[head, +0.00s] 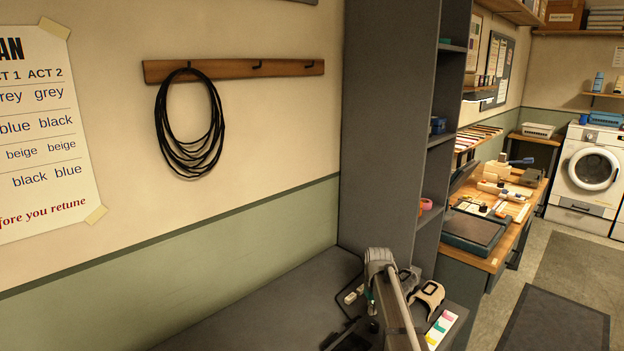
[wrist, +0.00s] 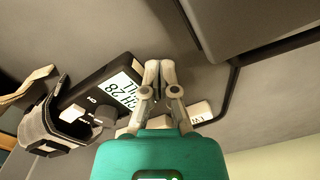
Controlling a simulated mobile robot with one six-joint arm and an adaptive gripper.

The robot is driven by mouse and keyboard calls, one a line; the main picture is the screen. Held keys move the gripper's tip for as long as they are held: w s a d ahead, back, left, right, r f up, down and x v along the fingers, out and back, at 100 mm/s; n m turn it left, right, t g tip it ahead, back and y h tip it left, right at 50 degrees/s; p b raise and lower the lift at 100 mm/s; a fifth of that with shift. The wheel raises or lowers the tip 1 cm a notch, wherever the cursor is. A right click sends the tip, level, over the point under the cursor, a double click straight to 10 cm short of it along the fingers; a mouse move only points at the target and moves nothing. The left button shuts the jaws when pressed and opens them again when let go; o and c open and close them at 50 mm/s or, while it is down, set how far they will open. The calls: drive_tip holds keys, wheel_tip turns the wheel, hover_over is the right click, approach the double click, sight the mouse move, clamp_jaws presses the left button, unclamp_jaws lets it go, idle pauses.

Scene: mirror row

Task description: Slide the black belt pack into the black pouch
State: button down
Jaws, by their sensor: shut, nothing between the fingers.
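A black belt pack (wrist: 97,82) with a white label lies on the grey worktop in the wrist view, to the left of my gripper (wrist: 160,68). The label shows "CH 28" and a second line partly hidden by a finger. My gripper's fingers are shut together and empty, over the belt pack's right end; I cannot tell whether they touch it. A pale grey and dark open holder (wrist: 48,132) stands at the left of the wrist view. I cannot tell whether it is a pouch. No clearly black pouch can be made out.
A dark cord (wrist: 227,95) and a white tag (wrist: 201,111) lie right of the fingers. In the head view, a beige holder (head: 431,292) and a colour card (head: 441,327) lie right of my arm. A tall grey shelf unit (head: 388,130) rises behind. The worktop's left (head: 260,315) is clear.

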drive_tip(key=shift+w+d, duration=0.1)
idle(0.3)
drive_tip(key=shift+w+d, duration=0.25)
drive_tip(key=shift+w, duration=0.05)
drive_tip(key=shift+w+d, duration=0.7)
idle(0.5)
drive_tip(key=shift+w+d, duration=0.5)
drive_tip(key=shift+d, duration=0.05)
drive_tip(key=shift+w+d, duration=0.45)
idle(0.5)
drive_tip(key=shift+w+d, duration=0.5)
drive_tip(key=shift+w+d, duration=0.2)
drive_tip(key=shift+d, duration=0.05)
idle(0.5)
drive_tip(key=shift+w+d, duration=0.6)
drive_tip(key=shift+w, duration=0.05)
